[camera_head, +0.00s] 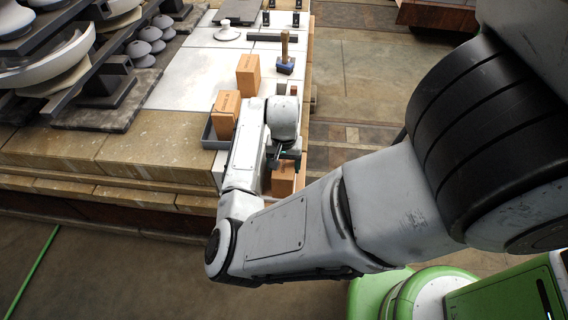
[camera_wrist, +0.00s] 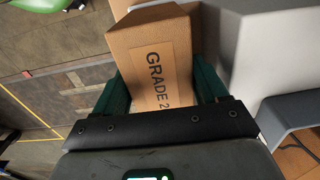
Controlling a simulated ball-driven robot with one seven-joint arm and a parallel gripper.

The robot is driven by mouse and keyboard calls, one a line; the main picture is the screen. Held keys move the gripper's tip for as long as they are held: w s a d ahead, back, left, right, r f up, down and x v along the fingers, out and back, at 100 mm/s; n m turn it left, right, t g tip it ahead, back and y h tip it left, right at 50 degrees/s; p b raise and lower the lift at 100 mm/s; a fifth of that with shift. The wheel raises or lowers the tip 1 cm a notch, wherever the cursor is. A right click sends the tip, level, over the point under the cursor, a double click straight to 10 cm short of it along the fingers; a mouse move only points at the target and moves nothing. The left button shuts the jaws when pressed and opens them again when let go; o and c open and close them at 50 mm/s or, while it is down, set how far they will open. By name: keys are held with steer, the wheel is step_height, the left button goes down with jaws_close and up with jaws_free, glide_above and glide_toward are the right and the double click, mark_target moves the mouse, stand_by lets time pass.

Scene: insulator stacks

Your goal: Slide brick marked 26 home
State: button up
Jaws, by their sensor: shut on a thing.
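My gripper (camera_wrist: 162,88) is shut on an orange-tan brick (camera_wrist: 155,50) in the wrist view, one green finger on each side. The brick's label reads "GRADE 2"; anything after the 2 is hidden by the gripper's dark bar. In the head view this brick (camera_head: 283,180) shows below my gripper (camera_head: 286,158), at the right edge of the pale worktop, partly covered by my arm. A second brick (camera_head: 226,112) stands in a grey tray (camera_head: 208,137) left of my wrist. A third brick (camera_head: 248,72) stands upright farther back. Their marks are too small to read.
A wooden-handled tool with a blue head (camera_head: 285,66) stands behind my wrist. A dark bar (camera_head: 277,38) and a white disc-shaped piece (camera_head: 227,32) lie farther back. Racks of insulator discs (camera_head: 60,60) fill the left. The white worktop (camera_head: 190,78) between is clear.

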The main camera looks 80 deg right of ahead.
steer(key=shift+d, duration=0.65)
steer(key=shift+w, duration=0.1)
steer(key=o, duration=1.4)
steer(key=shift+o, duration=0.2)
step_height(320, 180, up, 11)
steer(key=shift+p, duration=0.35)
steer(key=shift+f, duration=0.1)
